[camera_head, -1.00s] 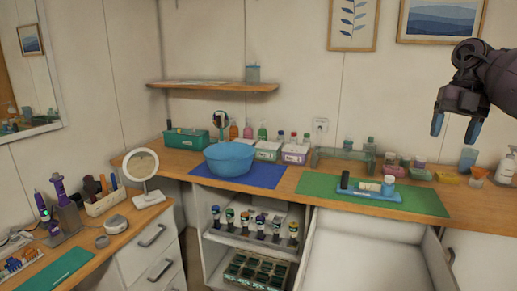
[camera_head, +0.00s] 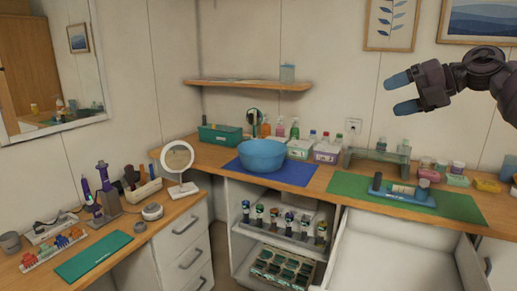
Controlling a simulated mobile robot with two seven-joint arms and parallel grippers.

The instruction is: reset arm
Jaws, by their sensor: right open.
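My right gripper (camera_head: 402,93) is raised in the air at the upper right, in front of the wall. Its two blue-tipped fingers point left and stand apart with nothing between them. My right arm comes in from the right edge. My left gripper is not in view. Below the right gripper, well apart from it, a green mat (camera_head: 468,208) lies on the wooden counter with a blue tray (camera_head: 425,201) holding small containers.
A blue bowl (camera_head: 262,156) stands on a blue mat (camera_head: 296,175). An open drawer (camera_head: 395,258) sticks out below the counter. A round mirror (camera_head: 177,157) stands on the left cabinet. A wall shelf (camera_head: 245,85) hangs at the back. The air around the gripper is clear.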

